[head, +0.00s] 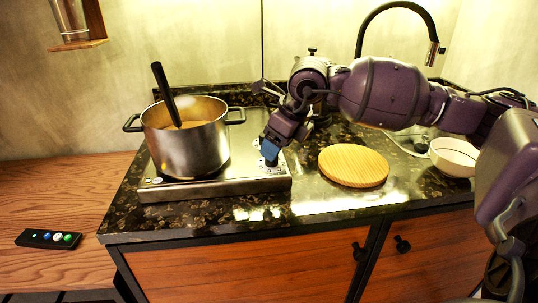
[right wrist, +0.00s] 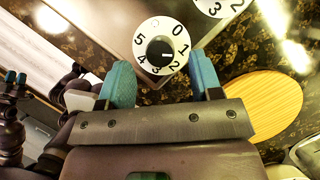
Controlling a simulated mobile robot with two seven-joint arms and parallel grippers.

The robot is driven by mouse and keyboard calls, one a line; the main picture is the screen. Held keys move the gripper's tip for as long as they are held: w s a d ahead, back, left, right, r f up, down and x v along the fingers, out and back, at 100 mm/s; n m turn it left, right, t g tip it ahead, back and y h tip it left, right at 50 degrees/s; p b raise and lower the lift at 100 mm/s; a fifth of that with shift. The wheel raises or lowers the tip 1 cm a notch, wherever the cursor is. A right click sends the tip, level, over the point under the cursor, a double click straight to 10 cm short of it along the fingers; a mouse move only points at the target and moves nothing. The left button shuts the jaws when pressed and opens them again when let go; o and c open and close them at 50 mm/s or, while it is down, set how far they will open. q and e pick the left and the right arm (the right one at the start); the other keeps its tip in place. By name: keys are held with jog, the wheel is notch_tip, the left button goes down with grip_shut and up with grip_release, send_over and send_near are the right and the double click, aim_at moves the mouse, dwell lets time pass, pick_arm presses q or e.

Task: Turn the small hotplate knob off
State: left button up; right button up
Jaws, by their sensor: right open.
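The steel hotplate (head: 215,186) stands on the dark stone counter. In the right wrist view a black knob (right wrist: 157,49) sits on a white dial numbered 0 to 5. Its small light mark seems to point toward the low numbers, around 1 or 2; I cannot read it exactly. A second white dial (right wrist: 221,4) is cut off at the top edge. My right gripper (head: 269,153) is over the hotplate's right end, pointing down. In the right wrist view its blue fingers (right wrist: 160,60) are open on either side of the nearer dial; contact cannot be told.
A steel pot (head: 187,150) with a black-handled utensil (head: 165,92) stands on the hotplate, left of my gripper. A round wooden board (head: 353,166) and a white bowl (head: 453,158) are to the right. A black remote (head: 48,238) lies on the wooden surface at left.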

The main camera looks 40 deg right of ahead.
jog(key=shift+b+x, duration=0.3)
jog(key=shift+x, duration=1.1)
jog(key=c, duration=0.9)
